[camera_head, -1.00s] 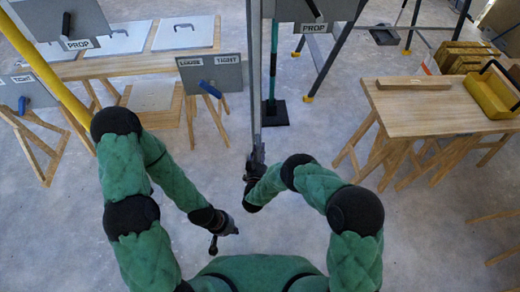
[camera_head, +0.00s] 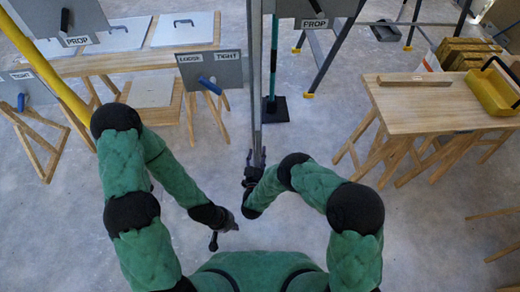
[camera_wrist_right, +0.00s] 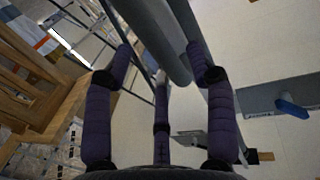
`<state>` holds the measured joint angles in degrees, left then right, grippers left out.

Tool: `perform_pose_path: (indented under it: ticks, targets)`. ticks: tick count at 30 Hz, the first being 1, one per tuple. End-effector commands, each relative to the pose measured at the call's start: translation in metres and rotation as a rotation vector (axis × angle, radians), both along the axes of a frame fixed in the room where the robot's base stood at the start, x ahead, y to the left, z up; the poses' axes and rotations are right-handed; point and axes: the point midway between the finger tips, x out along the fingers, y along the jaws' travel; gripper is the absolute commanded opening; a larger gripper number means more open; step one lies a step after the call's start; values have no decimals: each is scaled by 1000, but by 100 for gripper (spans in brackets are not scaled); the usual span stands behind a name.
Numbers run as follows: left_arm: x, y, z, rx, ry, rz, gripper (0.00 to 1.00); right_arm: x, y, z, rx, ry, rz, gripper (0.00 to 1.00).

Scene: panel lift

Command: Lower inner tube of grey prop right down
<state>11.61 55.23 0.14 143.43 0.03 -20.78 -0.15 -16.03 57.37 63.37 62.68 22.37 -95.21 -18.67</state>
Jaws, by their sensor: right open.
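The grey prop (camera_head: 255,90) stands as a long upright tube in the middle of the head view, its top cut off by the frame. My right gripper (camera_head: 254,160) is at the lower visible part of the prop, its fingers spread. In the right wrist view the open fingers (camera_wrist_right: 160,55) stand apart on either side of a grey tube (camera_wrist_right: 172,55). I cannot tell whether they touch it, or where the inner tube meets the outer one. My left gripper (camera_head: 226,224) hangs low and away from the prop; its finger state is unclear.
A grey LOOSE/TIGHT panel (camera_head: 230,72) with a blue handle (camera_head: 207,84) stands left of the prop. A green post (camera_head: 272,70) on a dark base (camera_head: 275,109) is behind it. A wooden table (camera_head: 430,106) with a yellow tray (camera_head: 492,95) stands right. Floor between is clear.

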Motion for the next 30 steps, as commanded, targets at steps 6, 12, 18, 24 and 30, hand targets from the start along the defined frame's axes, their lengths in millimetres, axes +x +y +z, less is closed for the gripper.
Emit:
perform_pose_path:
  ticks: [6, 12, 18, 24, 30]
  targets:
    - [0, 0, 0, 0, 0, 0, 0, -45, 6, 0, -2, 1, 4, 56]
    - [0, 0, 0, 0, 0, 0, 0, -73, 9, 0, 0, 2, 3, 56]
    - [0, 0, 0, 0, 0, 0, 0, -84, 10, 0, -1, 1, 1, 56]
    - [0, 0, 0, 0, 0, 0, 0, -84, 9, -1, -1, 2, 0, 56]
    - [0, 0, 0, 0, 0, 0, 0, -84, 9, -1, -1, 2, 0, 56]
